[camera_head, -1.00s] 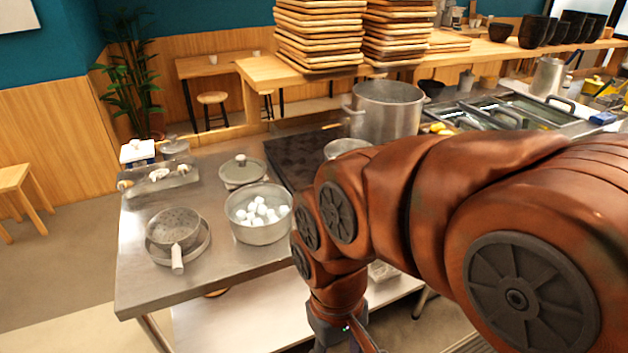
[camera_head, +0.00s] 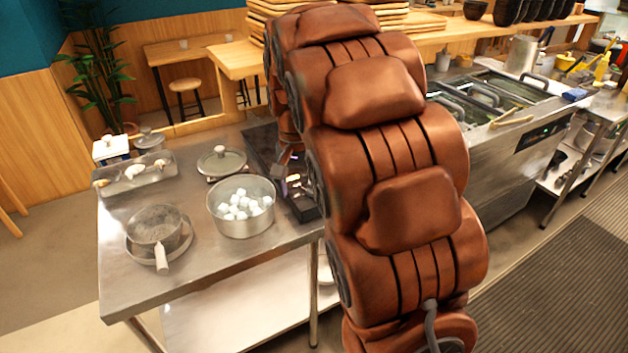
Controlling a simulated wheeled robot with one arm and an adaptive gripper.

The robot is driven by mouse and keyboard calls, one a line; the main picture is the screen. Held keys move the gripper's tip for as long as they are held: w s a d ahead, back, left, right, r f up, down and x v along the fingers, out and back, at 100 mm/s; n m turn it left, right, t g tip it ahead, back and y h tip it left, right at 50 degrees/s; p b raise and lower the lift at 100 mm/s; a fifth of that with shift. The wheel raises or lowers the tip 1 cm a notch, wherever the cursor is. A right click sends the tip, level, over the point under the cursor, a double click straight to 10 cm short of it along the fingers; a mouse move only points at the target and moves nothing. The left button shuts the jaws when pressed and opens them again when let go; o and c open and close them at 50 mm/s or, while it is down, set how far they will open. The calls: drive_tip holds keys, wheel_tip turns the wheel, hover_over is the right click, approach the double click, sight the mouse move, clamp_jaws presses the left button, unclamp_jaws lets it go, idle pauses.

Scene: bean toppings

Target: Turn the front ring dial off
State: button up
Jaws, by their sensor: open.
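The dark stove (camera_head: 262,146) sits on the steel table, mostly hidden behind my arm. Its dark front edge (camera_head: 304,208) shows just left of my arm. I cannot make out the front ring dial; it is too small or hidden. My gripper (camera_head: 293,184) hangs at the stove's front part, pointing down, partly hidden by my arm. It is open, and I see nothing held in it. I cannot tell whether it touches the stove or a dial.
On the steel table (camera_head: 130,285) left of the stove stand a pot of white pieces (camera_head: 241,222), a strainer (camera_head: 155,226), a lidded pot (camera_head: 221,162) and a tray (camera_head: 136,176). Wooden trays are stacked behind. Floor at right is clear.

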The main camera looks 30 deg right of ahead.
drive_tip(key=w+d+f+m, duration=0.1)
drive_tip(key=w+d, duration=0.3)
drive_tip(key=w+d+f+m, duration=0.1)
drive_tip(key=w+d+m, duration=0.1)
drive_tip(key=w+d, duration=0.1)
drive_tip(key=w+d+f+m+p, duration=0.1)
drive_tip(key=w+d, duration=0.3)
drive_tip(key=w, duration=0.1)
drive_tip(key=shift+d+f+m+t, duration=0.1)
drive_tip(key=shift+d+m+t, duration=0.25)
drive_tip(key=shift+m+t, duration=0.05)
drive_tip(key=shift+w+d+f, duration=0.1)
drive_tip(key=shift+d+f, duration=0.05)
drive_tip(key=shift+f, duration=0.2)
drive_tip(key=shift+f+p, duration=1.2)
drive_tip(key=shift+f, duration=2.45)
drive_tip(key=shift+c, duration=0.3)
drive_tip(key=c, duration=1.1)
